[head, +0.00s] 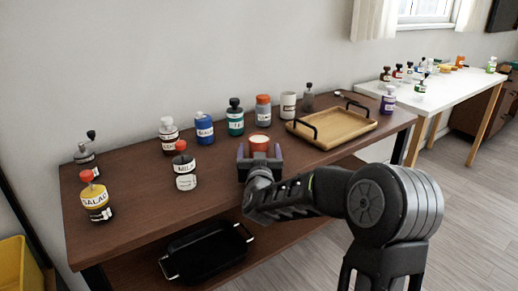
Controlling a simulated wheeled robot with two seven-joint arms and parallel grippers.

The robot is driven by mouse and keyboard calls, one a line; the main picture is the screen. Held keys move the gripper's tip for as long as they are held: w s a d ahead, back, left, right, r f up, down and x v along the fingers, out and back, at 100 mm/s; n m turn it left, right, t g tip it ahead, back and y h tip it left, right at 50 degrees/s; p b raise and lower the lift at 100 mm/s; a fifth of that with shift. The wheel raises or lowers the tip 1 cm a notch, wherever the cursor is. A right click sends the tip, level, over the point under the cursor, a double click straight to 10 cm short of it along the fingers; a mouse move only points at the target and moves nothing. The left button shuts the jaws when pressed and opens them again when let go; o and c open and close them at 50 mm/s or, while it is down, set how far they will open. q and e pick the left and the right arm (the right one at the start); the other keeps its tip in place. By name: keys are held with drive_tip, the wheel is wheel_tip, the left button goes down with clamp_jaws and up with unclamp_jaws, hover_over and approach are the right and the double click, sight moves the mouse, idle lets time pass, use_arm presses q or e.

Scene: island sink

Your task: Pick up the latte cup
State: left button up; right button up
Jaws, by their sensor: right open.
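The latte cup (259,142) is a small reddish-brown cup with a pale top, standing on the brown wooden table (130,212). My right gripper (259,158) is at the cup, with one finger on its left and one on its right. The fingers are open, and the near side of the cup is partly hidden by the gripper. I cannot tell whether a finger touches the cup. My left gripper is not in view.
A wooden tray (345,128) with black handles lies right of the cup. Several jars and bottles, including a teal jar (235,121), stand behind and left. A black pan (205,252) is on the lower shelf. A white table (440,92) stands at the right.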

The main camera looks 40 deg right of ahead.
drive_tip(key=shift+c, duration=0.2)
drive_tip(key=c, duration=1.7)
